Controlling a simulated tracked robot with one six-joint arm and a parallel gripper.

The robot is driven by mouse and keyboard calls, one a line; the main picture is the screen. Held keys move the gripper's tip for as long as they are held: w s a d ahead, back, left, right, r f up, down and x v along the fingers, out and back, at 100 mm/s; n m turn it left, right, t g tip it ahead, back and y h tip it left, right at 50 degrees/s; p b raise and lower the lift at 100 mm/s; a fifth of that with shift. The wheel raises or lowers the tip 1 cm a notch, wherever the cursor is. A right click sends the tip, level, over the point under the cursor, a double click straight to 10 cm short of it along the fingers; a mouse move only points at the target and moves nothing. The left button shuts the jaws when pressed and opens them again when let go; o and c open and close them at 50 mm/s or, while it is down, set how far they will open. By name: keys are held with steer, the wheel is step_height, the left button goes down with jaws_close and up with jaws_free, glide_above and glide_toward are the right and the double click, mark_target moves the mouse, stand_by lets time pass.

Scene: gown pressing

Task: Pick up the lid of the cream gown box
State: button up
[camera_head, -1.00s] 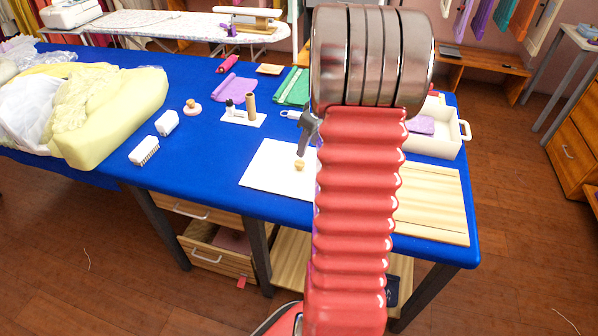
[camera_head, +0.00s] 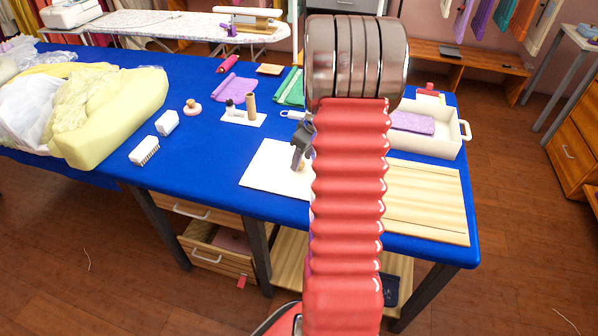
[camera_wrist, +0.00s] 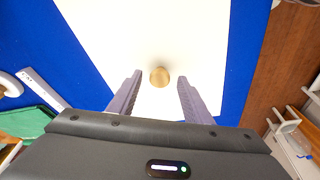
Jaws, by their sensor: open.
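The lid (camera_head: 268,170) is a flat cream-white panel lying on the blue table, with a small round wooden knob (camera_wrist: 159,76) on it. In the head view my arm hides the lid's right part, and my gripper (camera_head: 297,158) hangs just over the knob, covering most of it. In the wrist view my gripper (camera_wrist: 159,82) is open, with one finger on each side of the knob. The knob shows between the fingertips with gaps on both sides; I cannot tell their exact height above it. The cream box (camera_head: 447,145) stands open at the table's right, holding lilac cloth (camera_head: 412,123).
A slatted wooden board (camera_head: 430,200) lies at the front right. A white stand with small bottles (camera_head: 243,118), a purple cloth (camera_head: 233,88) and a green cloth (camera_head: 290,88) lie behind the lid. Blue table is bare left of the lid.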

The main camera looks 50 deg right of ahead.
steer(key=shift+x, duration=1.1)
steer(key=c, duration=1.1)
